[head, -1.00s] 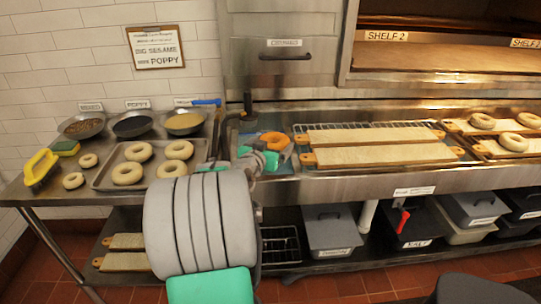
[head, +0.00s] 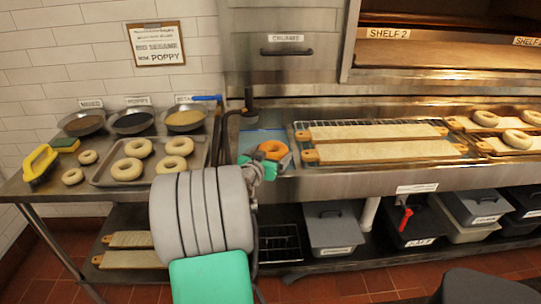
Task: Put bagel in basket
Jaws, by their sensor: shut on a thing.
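My gripper (head: 268,163) is at the counter's middle, with its teal parts partly hidden behind my grey arm. It appears shut on an orange, ring-shaped bagel (head: 272,149), held over or against a blue mat; I cannot tell whether the bagel touches it. Several pale bagels (head: 125,169) lie on a metal tray to the left, and two small ones (head: 72,176) lie beside it. Other pale bagels (head: 515,140) lie on boards at the far right. I cannot clearly make out a basket.
Three bowls (head: 133,122) stand at the back left. A yellow-handled brush (head: 40,163) is at the left end. Long boards (head: 385,151) lie on a wire rack right of my gripper. Lidded bins (head: 334,228) and a dark wire rack (head: 280,246) are below the counter.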

